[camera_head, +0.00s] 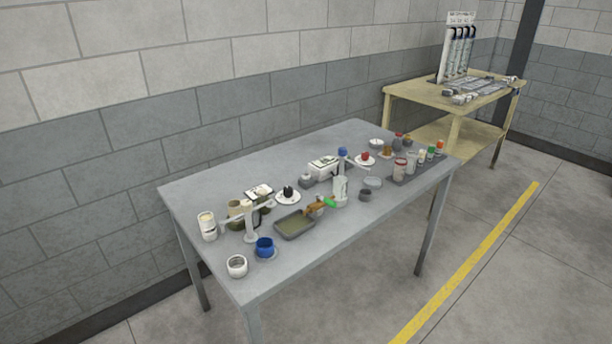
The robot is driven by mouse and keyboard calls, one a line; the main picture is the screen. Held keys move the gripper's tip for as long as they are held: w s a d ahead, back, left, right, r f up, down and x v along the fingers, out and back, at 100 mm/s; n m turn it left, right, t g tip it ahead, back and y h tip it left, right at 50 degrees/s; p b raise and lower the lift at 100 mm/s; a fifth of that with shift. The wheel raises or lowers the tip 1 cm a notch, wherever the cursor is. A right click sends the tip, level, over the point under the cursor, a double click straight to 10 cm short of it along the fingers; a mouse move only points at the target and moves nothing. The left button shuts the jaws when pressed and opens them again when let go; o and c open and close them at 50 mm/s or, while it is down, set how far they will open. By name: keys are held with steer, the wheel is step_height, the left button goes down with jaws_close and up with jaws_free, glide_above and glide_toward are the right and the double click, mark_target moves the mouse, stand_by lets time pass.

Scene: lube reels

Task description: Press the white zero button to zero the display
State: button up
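No white zero button or display can be made out for certain at this size. A small white box-like device (323,166) with dark marks on top sits near the back middle of the grey table (210,185). A flat, pale, dark-edged object (259,191) lies further left, beside an olive-green item. I cannot tell which of these, if either, carries the button. My gripper is not in view.
A pale stand with a crossbar (250,222), a blue cup (265,247), a white jar (237,266) and a grey tray (294,225) crowd the left half. Several small containers stand at the right. The front right of the tabletop is clear. A wooden bench (420,92) stands behind.

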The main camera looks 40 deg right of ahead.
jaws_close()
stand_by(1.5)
